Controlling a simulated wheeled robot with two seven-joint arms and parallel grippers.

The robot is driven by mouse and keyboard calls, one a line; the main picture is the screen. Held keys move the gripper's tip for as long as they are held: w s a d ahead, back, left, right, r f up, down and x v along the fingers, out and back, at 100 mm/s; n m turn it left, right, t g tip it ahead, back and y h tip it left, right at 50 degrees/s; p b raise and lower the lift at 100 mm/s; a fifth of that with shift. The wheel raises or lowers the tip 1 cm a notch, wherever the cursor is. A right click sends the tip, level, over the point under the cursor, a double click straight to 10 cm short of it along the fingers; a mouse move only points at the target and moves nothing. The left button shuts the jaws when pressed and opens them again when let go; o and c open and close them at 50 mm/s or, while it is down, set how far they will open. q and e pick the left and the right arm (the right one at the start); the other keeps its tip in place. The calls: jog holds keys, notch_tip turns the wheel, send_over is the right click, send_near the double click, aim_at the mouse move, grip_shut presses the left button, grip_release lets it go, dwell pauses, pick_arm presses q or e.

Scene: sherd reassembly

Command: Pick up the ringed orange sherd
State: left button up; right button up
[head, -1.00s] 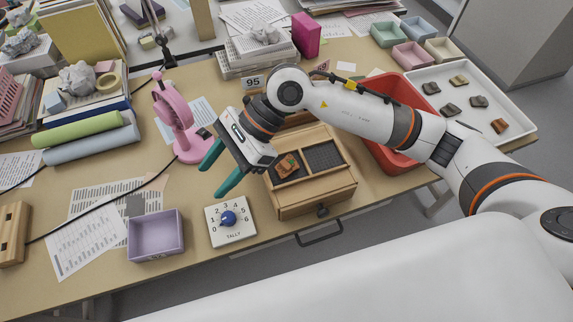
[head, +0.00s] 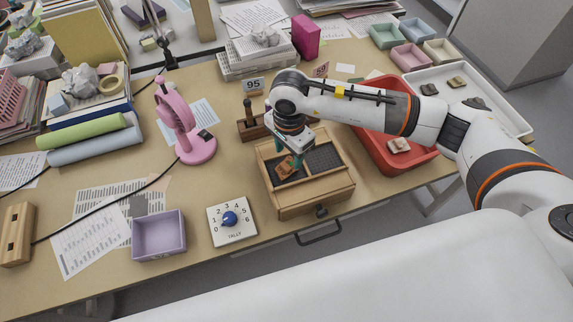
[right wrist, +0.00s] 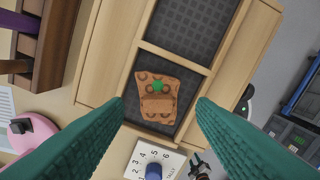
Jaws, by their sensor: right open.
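The ringed orange sherd (right wrist: 153,104) lies flat on the dark lining of one compartment of a wooden box (head: 318,196). In the right wrist view it shows dark ring marks and a green spot; it also shows in the head view (head: 285,168), partly hidden by my gripper. My right gripper (right wrist: 160,102) is open, with its green fingers on either side of the sherd in the wrist view. In the head view it (head: 296,160) points down over that compartment. I cannot tell the exact height gap. My left gripper is not in view.
The box's other compartment (right wrist: 187,28) is empty. A red bin (head: 372,158) holding a pale sherd (head: 398,145) stands to the right, beyond it a white tray (head: 512,117) with sherds. A tally dial (head: 245,236), purple tray (head: 136,243) and pink fan (head: 198,150) stand left.

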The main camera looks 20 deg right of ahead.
aim_at(287, 165)
jog(key=shift+a+f+p, duration=0.15)
jog(key=shift+f+p, duration=0.15)
jog(key=shift+f, duration=0.85)
jog(key=shift+a+f+p, duration=0.15)
jog(key=shift+f+p, duration=0.15)
jog(key=shift+f, duration=0.85)
jog(key=shift+c, duration=0.2)
jog(key=c, duration=0.7)
